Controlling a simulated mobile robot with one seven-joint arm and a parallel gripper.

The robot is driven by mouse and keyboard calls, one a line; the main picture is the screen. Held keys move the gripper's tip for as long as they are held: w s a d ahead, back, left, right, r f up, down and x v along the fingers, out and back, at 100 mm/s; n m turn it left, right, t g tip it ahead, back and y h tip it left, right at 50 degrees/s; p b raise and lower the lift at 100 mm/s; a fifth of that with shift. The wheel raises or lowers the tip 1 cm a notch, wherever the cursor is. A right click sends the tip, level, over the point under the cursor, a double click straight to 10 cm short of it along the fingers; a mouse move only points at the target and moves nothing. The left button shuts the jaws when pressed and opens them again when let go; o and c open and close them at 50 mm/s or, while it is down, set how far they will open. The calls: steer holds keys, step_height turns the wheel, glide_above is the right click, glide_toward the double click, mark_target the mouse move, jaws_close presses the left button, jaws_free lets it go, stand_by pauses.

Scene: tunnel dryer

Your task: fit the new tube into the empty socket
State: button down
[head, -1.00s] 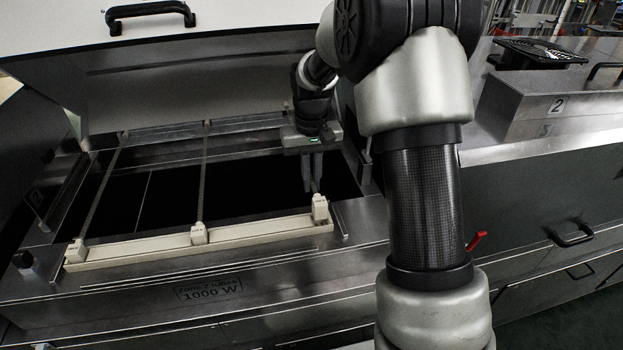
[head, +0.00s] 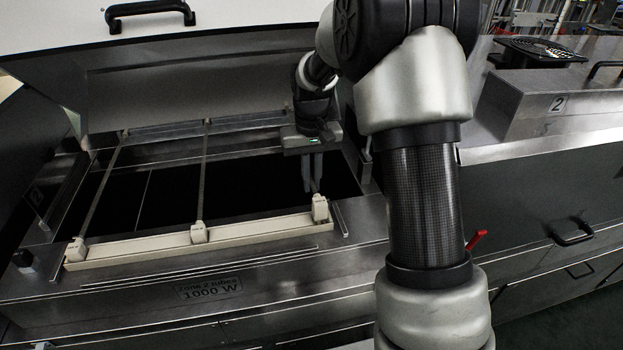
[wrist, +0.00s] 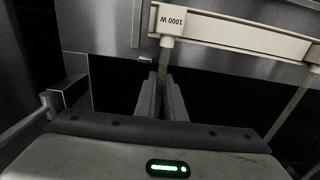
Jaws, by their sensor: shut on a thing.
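A cream rail (head: 262,231) along the near edge of the dryer opening carries three sockets. Its right socket (head: 320,208) shows just below my fingertips. My gripper (head: 313,188) reaches down at the right of the opening, shut on a thin grey tube (wrist: 165,62). In the wrist view, the tube runs between the fingers up to the socket (wrist: 168,41) beneath the "1000 W" label. I cannot tell whether its end is seated or only lined up there. The tube's far end is hidden by my gripper and wrist.
Two fitted tubes, one left (head: 100,192) and one middle (head: 203,170), span the dark opening. The raised lid (head: 215,85) stands behind my wrist. A metal bracket (wrist: 68,92) lies close to my gripper's left in the wrist view.

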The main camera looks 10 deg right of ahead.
steer(key=shift+f+b, duration=0.75)
steer(key=shift+f, duration=0.65)
steer(key=c, duration=1.8)
jaws_free()
steer(key=shift+o, duration=0.2)
step_height(320, 180, up, 8)
steer(key=shift+f+p, duration=0.2)
steer(key=shift+p, duration=0.2)
steer(key=shift+r, duration=0.1)
